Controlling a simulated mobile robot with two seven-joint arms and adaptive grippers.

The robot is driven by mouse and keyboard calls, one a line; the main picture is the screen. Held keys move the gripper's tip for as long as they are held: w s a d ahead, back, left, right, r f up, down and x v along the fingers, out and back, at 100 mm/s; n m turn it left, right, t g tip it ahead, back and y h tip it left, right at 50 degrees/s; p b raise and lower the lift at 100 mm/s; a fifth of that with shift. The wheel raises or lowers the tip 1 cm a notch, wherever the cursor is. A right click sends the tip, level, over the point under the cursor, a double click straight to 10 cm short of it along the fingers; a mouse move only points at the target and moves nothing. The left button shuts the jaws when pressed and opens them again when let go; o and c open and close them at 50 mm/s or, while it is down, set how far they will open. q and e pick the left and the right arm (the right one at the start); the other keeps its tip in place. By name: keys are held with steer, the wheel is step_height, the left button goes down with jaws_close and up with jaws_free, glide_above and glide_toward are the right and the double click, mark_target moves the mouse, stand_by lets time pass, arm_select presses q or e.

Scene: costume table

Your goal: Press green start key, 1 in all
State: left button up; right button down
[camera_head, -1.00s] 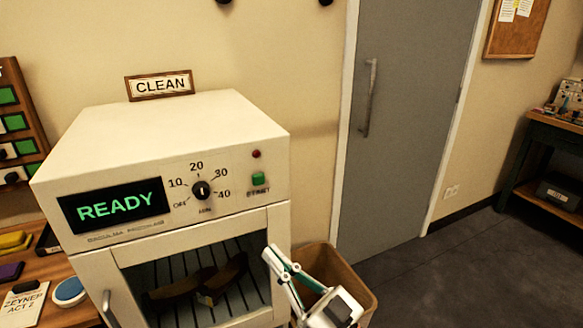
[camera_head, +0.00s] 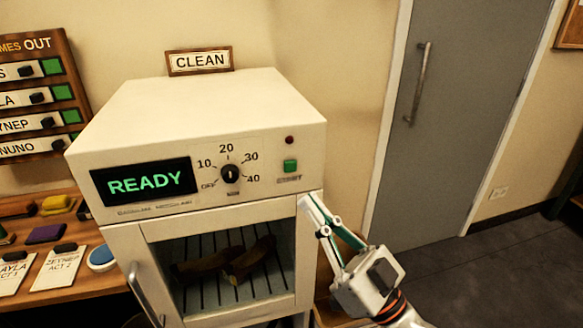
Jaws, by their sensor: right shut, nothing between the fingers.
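My right gripper (camera_head: 306,203) is shut and empty. Its tip is below and slightly right of the key, near the cabinet's right front edge, apart from the key in the picture. The cabinet (camera_head: 200,105) has a display (camera_head: 145,181) reading READY in green. A dial (camera_head: 230,173) with marks from OFF to 40 sits left of the key. A red lamp (camera_head: 290,140) is above the key. My left gripper is not in view.
The cabinet's windowed door (camera_head: 150,232) has a handle (camera_head: 146,294); dark items lie on a rack inside. A wooden table (camera_head: 60,290) with pads and tags is at left. A brown bin (camera_head: 325,300) is partly hidden behind my right arm.

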mark_target(290, 166)
steer(key=shift+w+a+b, duration=0.2)
steer(key=shift+w+a, duration=0.2)
steer(key=shift+w, duration=0.85)
steer(key=shift+w+a+b, duration=0.2)
steer(key=shift+w+a, duration=0.25)
steer(key=shift+w, duration=0.8)
steer(key=shift+w+a+b, duration=0.2)
steer(key=shift+w+a, duration=0.2)
steer(key=shift+w, duration=0.85)
steer(key=shift+w, duration=0.1)
steer(key=shift+w+a, duration=0.1)
steer(key=shift+w, duration=0.2)
steer(key=shift+w+a, duration=0.15)
steer(key=shift+w, duration=0.3)
steer(key=shift+s+p, duration=0.15)
steer(key=shift+p, duration=0.15)
steer(key=shift+s+d+p, duration=0.3)
steer(key=shift+s, duration=0.4)
